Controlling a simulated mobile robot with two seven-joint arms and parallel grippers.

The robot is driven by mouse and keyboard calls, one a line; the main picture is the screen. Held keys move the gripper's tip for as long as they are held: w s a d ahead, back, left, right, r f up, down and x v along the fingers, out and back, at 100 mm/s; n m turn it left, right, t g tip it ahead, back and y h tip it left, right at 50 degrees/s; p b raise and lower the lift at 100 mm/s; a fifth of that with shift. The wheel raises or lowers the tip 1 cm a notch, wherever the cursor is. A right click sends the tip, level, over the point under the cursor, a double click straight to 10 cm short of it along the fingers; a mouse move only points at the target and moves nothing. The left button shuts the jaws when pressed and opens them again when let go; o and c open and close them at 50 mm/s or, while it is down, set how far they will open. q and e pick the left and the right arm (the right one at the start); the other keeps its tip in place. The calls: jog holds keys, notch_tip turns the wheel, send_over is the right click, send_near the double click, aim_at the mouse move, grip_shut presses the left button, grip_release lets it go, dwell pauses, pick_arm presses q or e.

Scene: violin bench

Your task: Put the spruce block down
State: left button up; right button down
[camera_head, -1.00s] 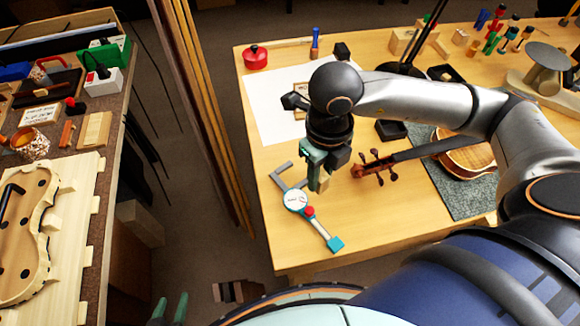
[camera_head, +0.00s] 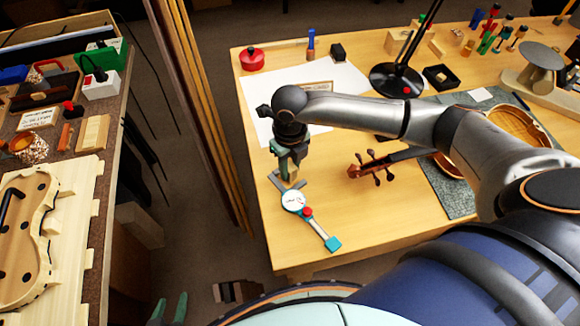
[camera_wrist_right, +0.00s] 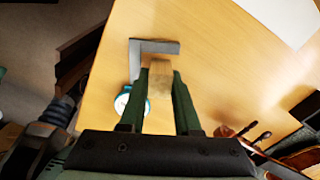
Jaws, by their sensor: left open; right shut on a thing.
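My right gripper (camera_head: 290,172) hangs over the near left part of the bench, pointing down. It is shut on the spruce block (camera_wrist_right: 160,80), a small pale block held between green fingers in the wrist view. The block sits by the grey jaws of a dial caliper (camera_head: 293,201); whether it touches the bench or the jaws I cannot tell. The caliper lies flat on the bench, its jaw also showing in the wrist view (camera_wrist_right: 150,46). My left gripper (camera_head: 170,309) is open and empty at the bottom edge of the head view, away from the bench.
A violin scroll and neck (camera_head: 375,166) lie right of the caliper, toward a violin body on a grey mat (camera_head: 448,197). A white sheet (camera_head: 345,80), a red pot (camera_head: 252,59) and a lamp base (camera_head: 397,79) are behind. Bare wood lies in front.

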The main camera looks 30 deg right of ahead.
jog(key=shift+f, duration=0.35)
jog(key=shift+f, duration=0.2)
jog(key=c, duration=0.6)
grip_release()
jog(key=shift+r, duration=0.1)
